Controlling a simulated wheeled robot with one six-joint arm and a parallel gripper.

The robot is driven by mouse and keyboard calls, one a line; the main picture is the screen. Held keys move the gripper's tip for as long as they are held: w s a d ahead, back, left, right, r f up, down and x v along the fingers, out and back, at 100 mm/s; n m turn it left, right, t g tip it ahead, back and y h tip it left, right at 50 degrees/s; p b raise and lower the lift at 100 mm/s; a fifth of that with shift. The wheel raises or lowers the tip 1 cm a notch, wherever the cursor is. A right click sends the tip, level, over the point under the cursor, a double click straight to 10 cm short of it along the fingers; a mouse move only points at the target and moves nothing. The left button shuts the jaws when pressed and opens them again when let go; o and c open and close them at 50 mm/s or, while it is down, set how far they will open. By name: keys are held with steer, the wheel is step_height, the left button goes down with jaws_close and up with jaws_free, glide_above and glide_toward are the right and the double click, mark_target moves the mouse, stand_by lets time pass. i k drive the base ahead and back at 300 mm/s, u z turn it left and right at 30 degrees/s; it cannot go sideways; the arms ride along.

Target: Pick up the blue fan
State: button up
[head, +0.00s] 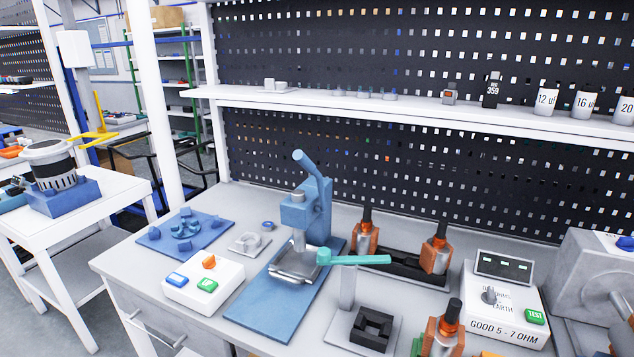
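A blue plate (208,244) lies at the left end of the grey workbench. A small blue bladed part that looks like the blue fan (186,229) sits at the middle of this plate. Several small blue blocks or pegs stand around it on the plate. The fan is small in the picture, so its exact shape is hard to tell. Nothing is seen touching it from above. My gripper does not show in this view.
A control box (203,284) with coloured buttons stands in front of the plate. Orange-and-black units (436,250) and a tester (505,305) stand further right. A white shelf (420,108) runs above the bench.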

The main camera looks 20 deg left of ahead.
mark_target(186, 228)
steer(key=u, duration=2.15)
steer(key=k, duration=1.1)
steer(key=u, duration=1)
steer(key=i, duration=2.35)
steer(key=z, duration=0.35)
steer(key=i, duration=1.35)
steer(key=z, duration=1.45)
steer(key=i, duration=0.85)
steer(key=z, duration=1)
